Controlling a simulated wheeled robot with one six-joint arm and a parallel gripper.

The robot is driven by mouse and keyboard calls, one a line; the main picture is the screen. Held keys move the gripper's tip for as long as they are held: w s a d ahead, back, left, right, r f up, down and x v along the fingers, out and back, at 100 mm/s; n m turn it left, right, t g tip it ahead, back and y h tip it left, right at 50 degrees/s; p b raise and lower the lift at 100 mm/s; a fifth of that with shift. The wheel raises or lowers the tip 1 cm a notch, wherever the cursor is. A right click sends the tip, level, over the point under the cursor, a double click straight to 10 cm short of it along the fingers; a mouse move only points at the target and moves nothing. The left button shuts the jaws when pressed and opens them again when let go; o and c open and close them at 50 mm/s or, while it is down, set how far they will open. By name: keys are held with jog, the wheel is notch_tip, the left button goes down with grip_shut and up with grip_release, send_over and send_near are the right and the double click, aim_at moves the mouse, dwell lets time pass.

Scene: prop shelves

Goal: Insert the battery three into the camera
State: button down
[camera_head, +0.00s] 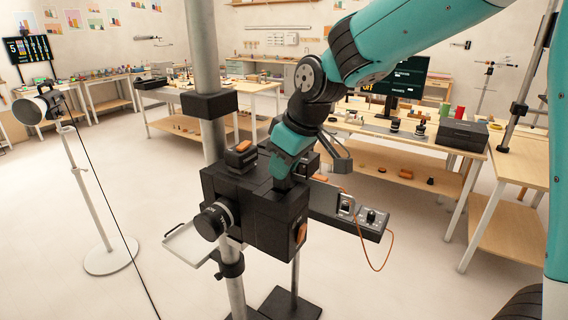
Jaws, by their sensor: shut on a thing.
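The black film camera (256,222) is mounted on a grey pole at the centre of the head view, with its round lens (212,222) facing front left. My gripper (284,180) points down at the camera's top, right of its middle. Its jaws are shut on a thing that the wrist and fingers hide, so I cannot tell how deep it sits. A dark block with an orange top (241,147) stands on the camera's top left. Another orange piece (320,178) shows just behind the camera. I cannot read a number on any battery.
A grey control panel (372,219) with knobs and an orange cable sticks out right of the camera. A small white tray (190,243) is at its lower left. A lamp on a stand (40,106) is at left. Workbenches line the back; floor is clear front left.

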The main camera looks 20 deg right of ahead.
aim_at(284, 188)
jog(key=shift+f+b, duration=1.3)
jog(key=shift+f, duration=0.25)
dwell(2.3)
jog(key=shift+s+f, duration=0.15)
jog(key=shift+f, duration=0.2)
dwell(0.7)
jog(key=c, duration=0.9)
grip_release()
jog(key=shift+d+f, duration=0.1)
jog(key=shift+d, duration=0.05)
jog(key=shift+a, duration=0.2)
jog(key=shift+s+a, duration=0.1)
jog(key=c, duration=0.3)
jog(key=shift+c, duration=0.2)
jog(key=shift+r, duration=0.2)
